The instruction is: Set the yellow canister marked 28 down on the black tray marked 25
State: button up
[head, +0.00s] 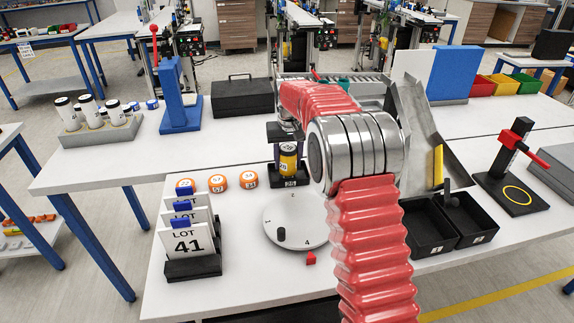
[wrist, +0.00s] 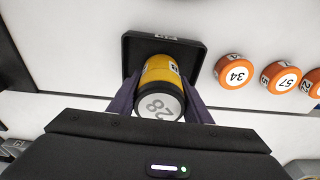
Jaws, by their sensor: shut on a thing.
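The yellow canister (head: 288,164) is upright over the black tray (head: 291,183). In the wrist view the canister (wrist: 159,72) shows its grey top marked 28, and the tray (wrist: 193,55) lies beneath it with a small label at its far edge, too small to read. My gripper (wrist: 160,101) is shut on the canister, with a dark finger on either side. In the head view the gripper (head: 287,170) shows partly behind my red arm. Whether the canister's base touches the tray is hidden.
Orange round pieces (head: 217,183) lie left of the tray, one marked 34 (wrist: 234,71). A LOT 41 card rack (head: 193,265) stands at front left. A white turntable (head: 298,222) lies just in front of the tray. A black case (head: 242,97) stands behind. Black bins (head: 430,228) are at right.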

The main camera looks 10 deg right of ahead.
aim_at(288, 148)
jog(key=shift+f, duration=0.9)
jog(key=o, duration=1.3)
jog(key=shift+f, duration=0.1)
jog(key=r, duration=0.3)
jog(key=s+r, duration=0.1)
jog(key=r, duration=0.7)
jog(key=shift+s, duration=0.3)
jog(key=shift+s+r, duration=0.1)
jog(key=shift+r, duration=0.45)
